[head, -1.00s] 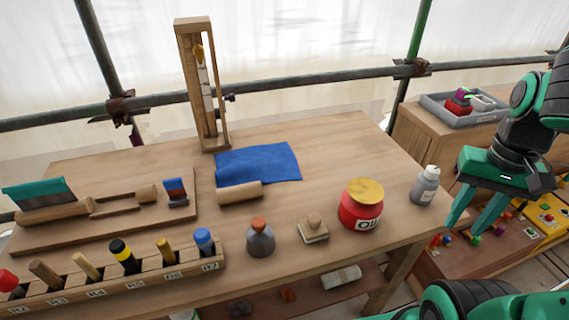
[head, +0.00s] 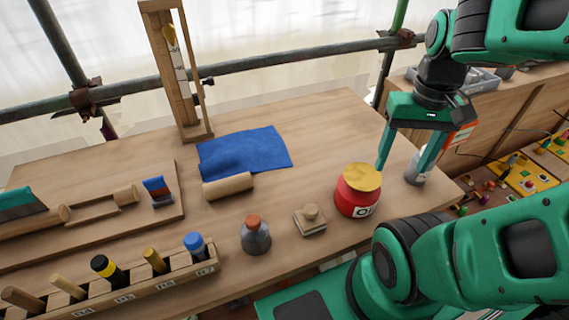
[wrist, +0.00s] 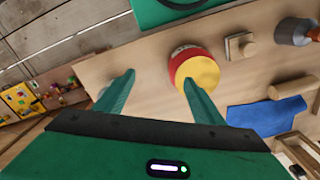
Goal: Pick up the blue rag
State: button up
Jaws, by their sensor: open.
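The blue rag (head: 258,153) lies flat on the wooden workbench, behind a wooden roller (head: 228,186) that sits at its front left edge. In the wrist view the rag (wrist: 265,116) is at the right, outside my fingers. My gripper (head: 398,174) is open and empty, above the right end of the bench. It is to the right of the rag and well apart from it, near the red jar. My fingers point down, and the white-capped bottle shows behind them. In the wrist view my gripper's fingers (wrist: 152,85) are spread apart.
A red jar with a yellow lid (head: 358,191) stands between my gripper and the rag. A grey bottle (head: 255,236), a small wooden block (head: 310,219) and a tool rack (head: 150,284) are along the front. A wooden frame (head: 176,75) stands behind the rag.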

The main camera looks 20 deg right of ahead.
jog(key=w+a+n, duration=0.2)
jog(key=w+n, duration=0.2)
jog(key=w, duration=0.3)
jog(key=n, duration=1.1)
send_near(287, 166)
jog(key=shift+w+f, duration=0.15)
jog(key=shift+f, duration=1.5)
jog(key=shift+w+f, duration=0.1)
jog(key=shift+f, duration=1.55)
jog(key=shift+s+f, duration=0.15)
jog(key=shift+s, duration=0.05)
grip_shut()
notch_tip(287, 166, up, 12)
jog(key=shift+w, duration=0.25)
jog(key=shift+r, duration=0.2)
